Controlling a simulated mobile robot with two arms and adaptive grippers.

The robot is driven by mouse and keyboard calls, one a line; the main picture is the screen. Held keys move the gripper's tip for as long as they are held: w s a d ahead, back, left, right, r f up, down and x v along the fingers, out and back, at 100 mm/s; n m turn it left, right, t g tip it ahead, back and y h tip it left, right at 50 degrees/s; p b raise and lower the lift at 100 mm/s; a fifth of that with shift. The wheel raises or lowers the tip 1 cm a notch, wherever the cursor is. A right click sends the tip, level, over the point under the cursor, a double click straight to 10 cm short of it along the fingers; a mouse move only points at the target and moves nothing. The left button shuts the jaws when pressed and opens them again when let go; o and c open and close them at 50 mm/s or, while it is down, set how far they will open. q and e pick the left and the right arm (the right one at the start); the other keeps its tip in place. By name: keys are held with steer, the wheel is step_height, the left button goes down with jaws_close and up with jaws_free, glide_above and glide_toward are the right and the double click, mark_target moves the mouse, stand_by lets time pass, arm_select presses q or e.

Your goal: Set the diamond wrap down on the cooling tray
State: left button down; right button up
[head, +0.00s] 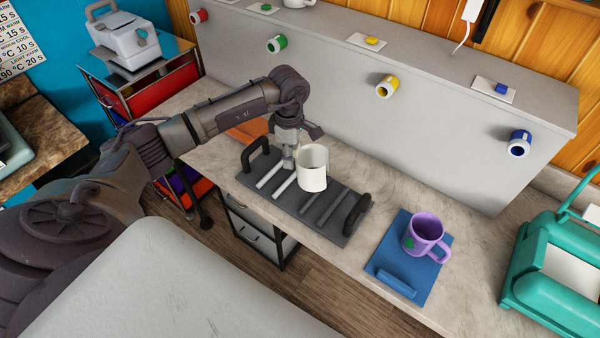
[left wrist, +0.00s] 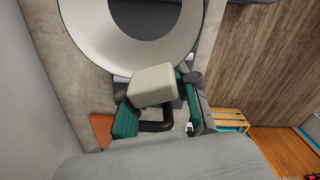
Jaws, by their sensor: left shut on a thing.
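My left gripper (head: 290,160) is shut on a plain white mug-like cylinder (head: 313,170), which I take for the diamond wrap. No diamond shows on the side in view. It is upright over the middle of the dark cooling tray (head: 338,238). I cannot tell whether it touches the tray's bars. In the left wrist view its round rim (left wrist: 95,45) fills the top, and a white block (left wrist: 152,86) sits between the fingers of the left gripper (left wrist: 152,100). The tray's near handle (left wrist: 155,126) shows below. My right gripper is not in view.
A purple mug (head: 425,233) with a green mark stands on a blue mat (head: 408,282) to the right. A teal press (head: 550,262) stands at the far right. A grey panel (head: 340,75) with several coloured rolls stands behind the tray.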

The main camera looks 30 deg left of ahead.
arm_select(q)
steer(key=shift+r+p, duration=0.6)
steer(key=shift+r, duration=0.75)
